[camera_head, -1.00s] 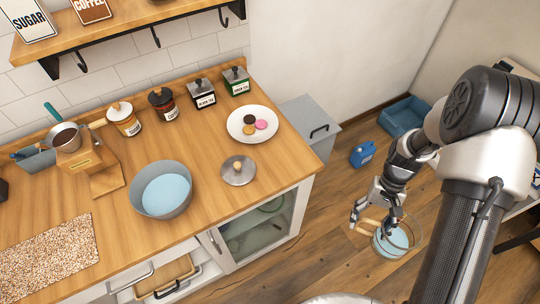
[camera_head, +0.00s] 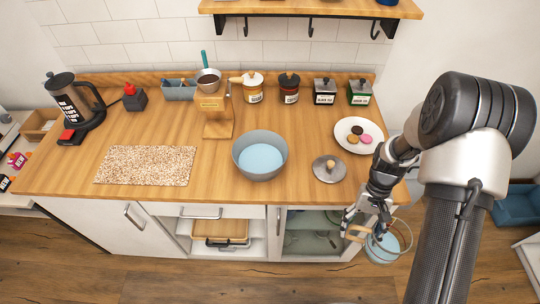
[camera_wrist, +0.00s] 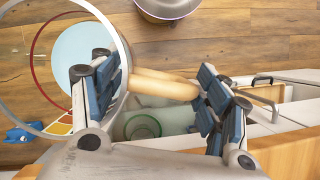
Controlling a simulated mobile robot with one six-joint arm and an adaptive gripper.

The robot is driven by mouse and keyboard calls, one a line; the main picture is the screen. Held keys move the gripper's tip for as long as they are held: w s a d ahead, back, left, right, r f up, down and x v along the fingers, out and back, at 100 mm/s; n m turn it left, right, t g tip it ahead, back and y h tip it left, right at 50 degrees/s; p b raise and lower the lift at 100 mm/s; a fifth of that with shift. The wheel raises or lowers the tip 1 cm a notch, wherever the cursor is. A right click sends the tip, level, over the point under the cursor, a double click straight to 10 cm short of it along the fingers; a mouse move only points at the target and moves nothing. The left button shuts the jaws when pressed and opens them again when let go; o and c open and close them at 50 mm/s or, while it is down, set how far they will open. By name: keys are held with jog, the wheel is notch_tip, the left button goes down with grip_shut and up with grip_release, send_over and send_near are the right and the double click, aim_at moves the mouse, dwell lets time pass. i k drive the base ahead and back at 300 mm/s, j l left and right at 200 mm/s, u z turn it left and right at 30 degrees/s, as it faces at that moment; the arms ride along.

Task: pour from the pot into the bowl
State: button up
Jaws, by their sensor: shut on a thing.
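My gripper (camera_head: 366,220) is shut on the wooden handle (camera_wrist: 165,85) of a glass pot (camera_head: 388,248) at the lower right of the head view. The pot holds light blue liquid and hangs in front of the counter's right end, over the floor. In the wrist view the clear pot (camera_wrist: 122,45) fills the upper left, its handle running between the two fingers. The grey bowl (camera_head: 262,138) stands upright on the counter, left of and apart from my gripper, with a light blue surface inside. A round metal lid (camera_head: 329,172) with a wooden knob lies right of the bowl.
A shelf (camera_head: 310,8) hangs above. The counter between mat and bowl is clear.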

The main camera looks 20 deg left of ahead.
aim_at(260, 155)
jog(key=u, duration=1.1)
